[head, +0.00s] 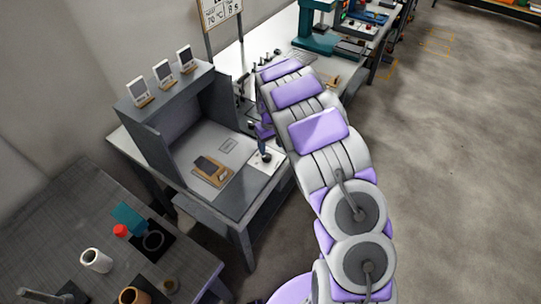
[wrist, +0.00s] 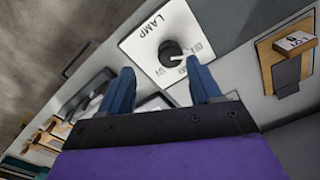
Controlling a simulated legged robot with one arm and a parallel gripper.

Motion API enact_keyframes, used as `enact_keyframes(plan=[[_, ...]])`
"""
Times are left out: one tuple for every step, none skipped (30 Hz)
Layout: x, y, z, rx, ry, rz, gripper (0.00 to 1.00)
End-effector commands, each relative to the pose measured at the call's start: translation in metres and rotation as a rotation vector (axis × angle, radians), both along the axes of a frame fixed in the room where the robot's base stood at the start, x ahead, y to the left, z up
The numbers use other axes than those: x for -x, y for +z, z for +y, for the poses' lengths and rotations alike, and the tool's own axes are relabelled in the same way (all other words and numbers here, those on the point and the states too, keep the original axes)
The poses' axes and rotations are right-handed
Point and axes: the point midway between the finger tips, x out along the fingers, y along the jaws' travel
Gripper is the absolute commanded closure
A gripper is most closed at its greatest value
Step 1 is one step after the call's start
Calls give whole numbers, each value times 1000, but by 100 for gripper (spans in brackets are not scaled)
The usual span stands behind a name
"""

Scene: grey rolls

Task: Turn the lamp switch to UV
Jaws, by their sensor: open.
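The white lamp plate (wrist: 140,45), marked LAMP, carries a round black knob (wrist: 170,50) in the wrist view. The knob's pale pointer is toward the right, on the side of small blurred labels. One label at the knob's lower left seems to read UV. My gripper (wrist: 160,74) is open, its two blue fingers apart and short of the knob in the picture. Nothing is between them. In the head view the plate (head: 271,166) lies at the right of the grey booth, and my gripper (head: 263,142) hangs over it, small and partly hidden.
The grey booth (head: 166,135) holds a wooden board (head: 226,181) with a dark item. Framed cards on small stands (head: 164,73) line its top. A dark table (head: 60,225) with cups is at lower left. A teal machine (head: 316,42) stands farther back. Open floor lies right.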

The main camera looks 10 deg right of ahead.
Motion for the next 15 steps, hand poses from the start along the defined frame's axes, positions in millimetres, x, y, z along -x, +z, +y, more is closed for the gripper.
enact_keyframes(plan=[[1,-12,2,2,1,3,37],[1,-18,4,2,0,4,37],[1,-24,5,3,-1,4,37],[1,-29,6,3,-1,4,37],[1,-33,6,4,0,4,37],[1,-38,5,4,0,3,37],[0,-41,5,4,0,2,37],[0,-44,4,3,0,1,37],[0,-47,2,0,0,1,37],[0,-49,1,-1,0,0,37],[0,-50,1,-1,0,0,37],[0,-52,-1,-2,0,0,37],[0,-53,-2,-4,0,0,37],[0,-53,-3,-5,-1,0,37],[0,-53,-4,-6,-1,0,37]])
